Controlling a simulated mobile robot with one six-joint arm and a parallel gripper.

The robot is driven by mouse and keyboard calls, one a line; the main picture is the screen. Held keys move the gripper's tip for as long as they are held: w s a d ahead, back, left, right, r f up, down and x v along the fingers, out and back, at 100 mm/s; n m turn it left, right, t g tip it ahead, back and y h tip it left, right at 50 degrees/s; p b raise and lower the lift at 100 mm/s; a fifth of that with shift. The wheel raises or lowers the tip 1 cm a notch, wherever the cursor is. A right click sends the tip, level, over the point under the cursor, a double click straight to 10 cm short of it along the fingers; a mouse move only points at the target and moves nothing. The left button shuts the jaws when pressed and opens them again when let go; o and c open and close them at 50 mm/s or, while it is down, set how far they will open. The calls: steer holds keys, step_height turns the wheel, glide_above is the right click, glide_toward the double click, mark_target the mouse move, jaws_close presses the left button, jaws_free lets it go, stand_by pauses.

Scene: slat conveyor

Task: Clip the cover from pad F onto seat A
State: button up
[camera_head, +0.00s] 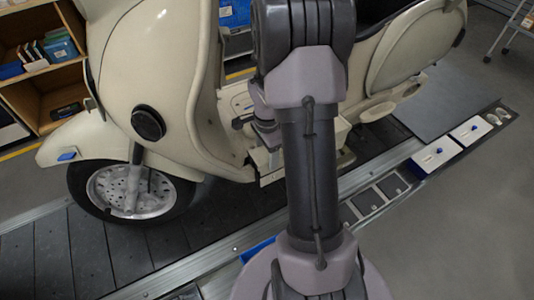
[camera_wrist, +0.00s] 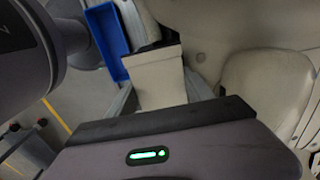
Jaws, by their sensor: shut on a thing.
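My gripper (camera_wrist: 162,88) is shut on a cream cover (camera_wrist: 158,72), its fingers on either side of it in the wrist view. A dark edge shows at the cover's far end. In the head view my gripper (camera_head: 264,132) is partly hidden behind my arm, beside the inner side of the scooter's leg shield; the cover is not clear there. The cream scooter (camera_head: 160,60) stands on the slat conveyor. Its cream body also fills the right of the wrist view (camera_wrist: 262,88). I cannot tell which spot is seat A, or whether the cover touches it. Pad F cannot be told by a label.
White pads with blue pieces (camera_head: 434,156) and dark square pads (camera_head: 391,186) line the conveyor's near edge (camera_head: 235,249). A wooden shelf (camera_head: 38,95) stands behind at left. A blue bin (camera_wrist: 106,38) shows in the wrist view. Grey floor at lower right is clear.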

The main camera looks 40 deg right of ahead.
mark_target(267, 153)
steer(key=shift+f, duration=0.15)
steer(key=o, duration=1.5)
steer(key=shift+r, duration=0.45)
step_height(267, 153, up, 17)
steer(key=p, duration=0.7)
steer(key=shift+f+p, duration=0.2)
steer(key=shift+p, duration=0.15)
steer(key=shift+s, duration=0.2)
